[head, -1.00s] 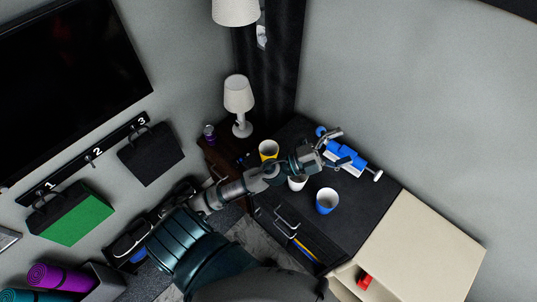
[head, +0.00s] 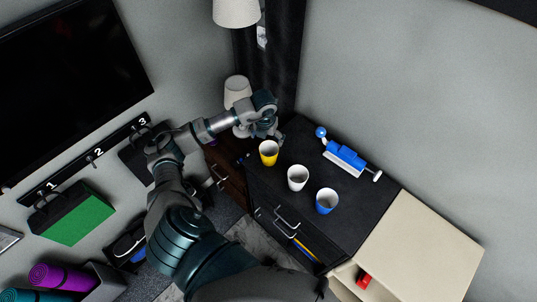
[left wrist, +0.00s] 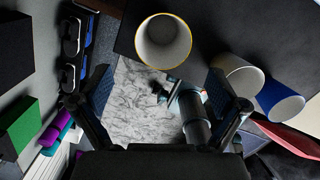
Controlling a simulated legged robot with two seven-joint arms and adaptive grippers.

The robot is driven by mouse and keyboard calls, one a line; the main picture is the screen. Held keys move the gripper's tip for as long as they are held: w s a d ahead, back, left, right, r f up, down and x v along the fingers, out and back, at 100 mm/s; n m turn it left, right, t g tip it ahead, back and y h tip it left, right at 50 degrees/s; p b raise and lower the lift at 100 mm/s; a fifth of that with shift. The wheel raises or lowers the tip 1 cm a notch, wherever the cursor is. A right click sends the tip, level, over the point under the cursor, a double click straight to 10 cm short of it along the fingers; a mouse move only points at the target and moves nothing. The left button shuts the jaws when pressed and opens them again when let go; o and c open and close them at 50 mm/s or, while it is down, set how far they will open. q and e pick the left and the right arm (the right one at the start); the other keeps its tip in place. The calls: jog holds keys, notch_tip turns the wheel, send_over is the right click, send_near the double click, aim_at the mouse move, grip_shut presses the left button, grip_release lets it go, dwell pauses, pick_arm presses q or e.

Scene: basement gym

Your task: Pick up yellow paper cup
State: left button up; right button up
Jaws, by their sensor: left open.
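The yellow paper cup (head: 268,158) stands upright at the left end of the row of cups on the dark cabinet top. My left gripper (head: 272,135) is open just behind and above it, with nothing in it. In the left wrist view the cup, with its yellow rim and white inside (left wrist: 163,42), lies ahead of and between the spread fingers of my left gripper (left wrist: 160,108), apart from them. A part of my other arm, apparently the right gripper (left wrist: 172,90), shows below the cup in that view; its jaws are too small to judge.
A white cup (head: 297,183) and a blue cup (head: 326,207) stand to the right of the yellow one. A blue and white object (head: 345,160) lies behind them. A white lamp (head: 237,92) stands close behind my left gripper. A beige cabinet (head: 425,245) is at right.

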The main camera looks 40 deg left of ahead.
pick_arm(q)
send_near(269, 153)
jog(key=shift+s+d+f+p, duration=0.25)
jog(key=shift+s+d+p, duration=0.2)
jog(key=shift+s+d, duration=0.2)
jog(key=f, duration=0.1)
jog(key=f+p, duration=0.1)
jog(key=f, duration=0.3)
jog(key=shift+w+a, duration=0.1)
jog(key=shift+w, duration=0.25)
jog(key=shift+f, duration=0.35)
jog(key=c, duration=0.8)
